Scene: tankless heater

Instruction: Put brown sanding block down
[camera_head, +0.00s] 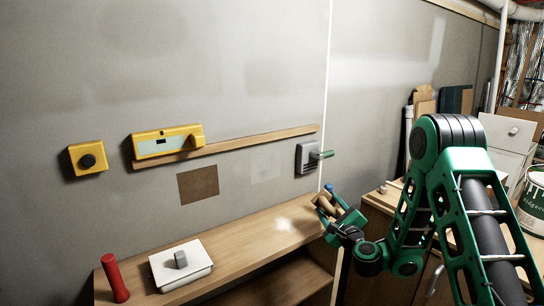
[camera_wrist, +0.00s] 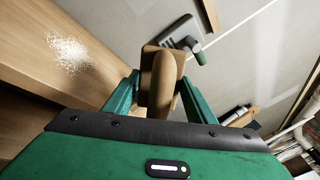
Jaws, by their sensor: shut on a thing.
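My gripper (camera_head: 334,205) is above the right end of the wooden shelf (camera_head: 225,258), close to the wall. It is shut on the brown sanding block (camera_head: 325,205), which it holds in the air. In the wrist view the brown sanding block (camera_wrist: 162,88) sits between the two green fingers, its rounded handle toward the camera and a flat brown plate behind. The underside of the block is hidden. The shelf top also shows at left in the wrist view (camera_wrist: 38,65).
A white powdery patch (camera_wrist: 70,54) lies on the shelf. A white box (camera_head: 182,270) and a red cylinder (camera_head: 115,278) stand at its left. A grey wall device with a green handle (camera_head: 308,156) is near the gripper. The shelf's middle is clear.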

